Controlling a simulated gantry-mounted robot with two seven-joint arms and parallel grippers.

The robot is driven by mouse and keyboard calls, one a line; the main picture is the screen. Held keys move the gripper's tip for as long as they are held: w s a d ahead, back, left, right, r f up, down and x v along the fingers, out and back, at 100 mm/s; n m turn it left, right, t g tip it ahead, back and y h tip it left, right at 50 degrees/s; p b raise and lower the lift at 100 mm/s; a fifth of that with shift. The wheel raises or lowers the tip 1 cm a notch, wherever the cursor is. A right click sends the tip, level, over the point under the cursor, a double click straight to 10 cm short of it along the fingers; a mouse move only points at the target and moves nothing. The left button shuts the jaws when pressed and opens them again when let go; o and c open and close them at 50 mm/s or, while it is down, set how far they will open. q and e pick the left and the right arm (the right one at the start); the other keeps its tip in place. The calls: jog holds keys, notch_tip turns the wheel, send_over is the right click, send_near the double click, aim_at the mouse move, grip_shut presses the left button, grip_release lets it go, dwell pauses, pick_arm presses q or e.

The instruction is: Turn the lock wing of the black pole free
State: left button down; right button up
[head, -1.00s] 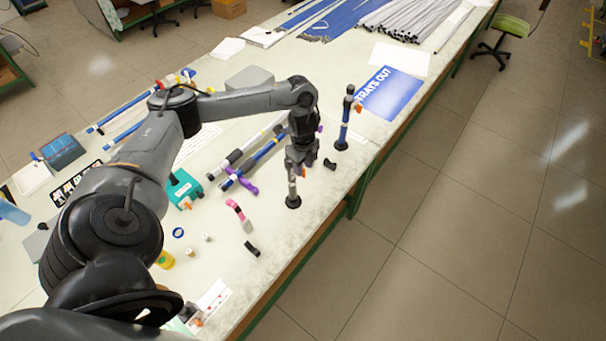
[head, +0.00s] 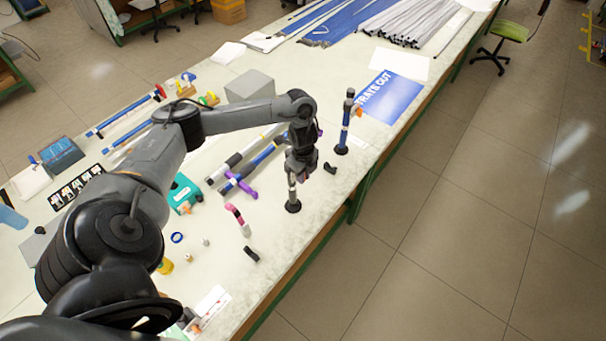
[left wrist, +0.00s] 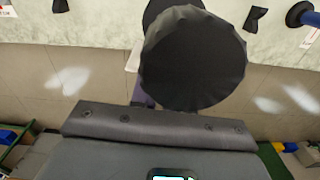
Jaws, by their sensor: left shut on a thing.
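The black pole (head: 292,194) stands upright on a round black base (head: 293,206) near the table's right edge. Only a short pale lower part of its shaft shows in the head view. My left gripper (head: 297,176) is over its upper part and shut on it. In the left wrist view a large round black end (left wrist: 193,58) fills the middle, close to the camera. The lock wing is hidden, and I cannot tell its angle or whether the fingers touch it. My right gripper is not in view.
A blue pole (head: 344,125) with an orange wing stands farther back on its own base. A small black part (head: 330,167) lies between the poles. Lying poles (head: 245,168), a purple clamp (head: 238,185) and a pink-and-black piece (head: 237,217) are left of the gripper. Floor lies beyond the right edge.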

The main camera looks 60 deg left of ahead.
pick_arm(q)
jog(key=shift+s+t, duration=0.1)
jog(key=shift+t, duration=0.2)
jog(key=shift+s+d+f+t+y+b, duration=0.2)
jog(key=shift+t+y+b, duration=0.75)
jog(key=shift+t+b, duration=3.55)
jog(key=shift+s+a+f+t+y+b, duration=0.2)
jog(key=shift+t+y+b, duration=0.8)
jog(key=shift+b, duration=6.75)
jog(key=shift+d+f+t+y+b, duration=0.25)
jog(key=shift+t+y+b, duration=0.6)
jog(key=shift+t+b, duration=3.7)
jog(key=g+b, duration=0.3)
jog(key=shift+a, duration=0.1)
jog(key=c, duration=1.2)
grip_release()
jog(key=shift+r, duration=0.1)
